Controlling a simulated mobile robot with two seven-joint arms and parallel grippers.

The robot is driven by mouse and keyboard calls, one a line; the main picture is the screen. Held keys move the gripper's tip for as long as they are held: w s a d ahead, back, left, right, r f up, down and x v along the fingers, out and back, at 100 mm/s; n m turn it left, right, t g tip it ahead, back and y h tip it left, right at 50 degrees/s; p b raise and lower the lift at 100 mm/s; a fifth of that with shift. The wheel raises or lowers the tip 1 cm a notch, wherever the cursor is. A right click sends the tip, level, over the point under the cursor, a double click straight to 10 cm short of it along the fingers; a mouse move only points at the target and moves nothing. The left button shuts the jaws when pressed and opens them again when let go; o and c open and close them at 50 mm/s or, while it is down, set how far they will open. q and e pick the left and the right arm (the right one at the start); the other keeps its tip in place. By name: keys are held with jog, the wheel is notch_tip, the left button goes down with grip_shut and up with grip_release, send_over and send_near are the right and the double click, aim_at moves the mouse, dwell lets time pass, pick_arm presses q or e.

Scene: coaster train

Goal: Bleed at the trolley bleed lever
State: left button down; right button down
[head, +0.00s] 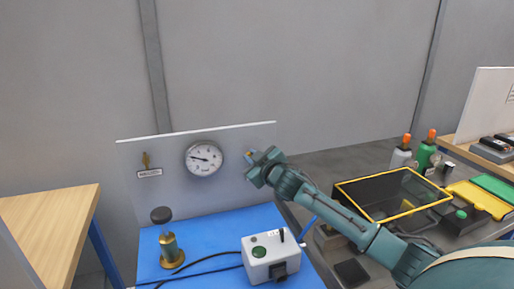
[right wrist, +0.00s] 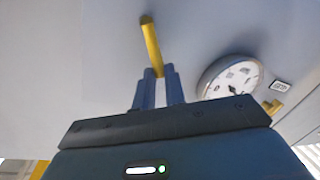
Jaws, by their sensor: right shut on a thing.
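A pale upright panel (head: 225,185) stands at the back of the blue-topped trolley (head: 220,227). A round white gauge (head: 203,159) is on it. My right gripper (head: 251,157) is at the panel, right of the gauge. It is shut on a yellow lever (right wrist: 150,38); the lever's free end sticks out past the fingertips (right wrist: 157,73) in the right wrist view. In the head view the gripper mostly hides this lever. A second yellow lever (head: 146,160) is at the panel's left, above a small label. My left gripper is not in view.
A brass fitting with a black knob (head: 166,245) and a white box with a green button (head: 267,258) stand on the trolley, with black cables. A yellow-edged black bin (head: 385,195) and bottles stand on the right bench. A wooden table (head: 45,220) is at left.

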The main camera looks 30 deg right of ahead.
jog(key=n, duration=0.2)
jog(key=a+f+n+h, duration=0.1)
jog(key=a+f+n+g, duration=0.1)
jog(key=n, duration=0.1)
jog(key=shift+w+a+f+n+p, duration=0.1)
jog(key=shift+w+a+n+p, duration=0.05)
jog(key=shift+w+n+p, duration=0.15)
jog(key=shift+a+f+n+h, duration=0.25)
jog(key=shift+f+n+h, duration=0.25)
jog(key=shift+n, duration=0.5)
jog(key=shift+a+f+n, duration=0.1)
jog(key=shift+f+n, duration=0.6)
jog(key=shift+n, duration=0.3)
jog(key=shift+h, duration=0.3)
jog(key=c, duration=1.5)
grip_release()
jog(key=shift+o, duration=0.2)
